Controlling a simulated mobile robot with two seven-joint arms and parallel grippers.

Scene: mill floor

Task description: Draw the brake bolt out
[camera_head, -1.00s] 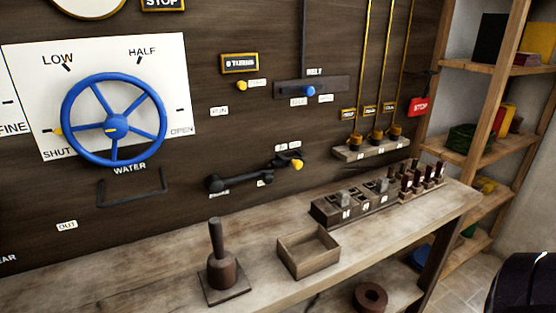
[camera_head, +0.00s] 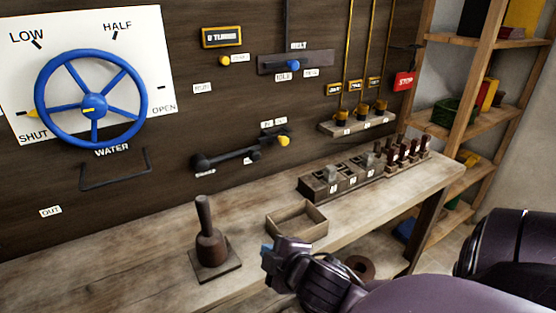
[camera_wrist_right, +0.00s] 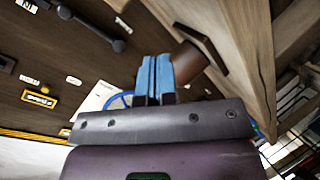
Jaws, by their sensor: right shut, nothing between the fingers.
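A small bolt with a yellow knob (camera_head: 283,141) sits in a dark bracket on the wooden wall panel, under two small white labels too small to read surely. I take it for the brake bolt. A dark lever (camera_head: 228,158) lies nearly level on the panel just left of it. My right gripper (camera_head: 267,252) is low over the bench front, below and apart from the bolt. Its blue fingers are shut together with nothing between them, as the right wrist view (camera_wrist_right: 154,80) also shows. My left gripper is not in view.
A wooden-handled mallet-like tool on a square base (camera_head: 211,240) and an open wooden box (camera_head: 297,222) stand on the bench close to my right gripper. A block with several slots (camera_head: 340,178) stands farther right. A blue wheel (camera_head: 92,100) is on the panel at left.

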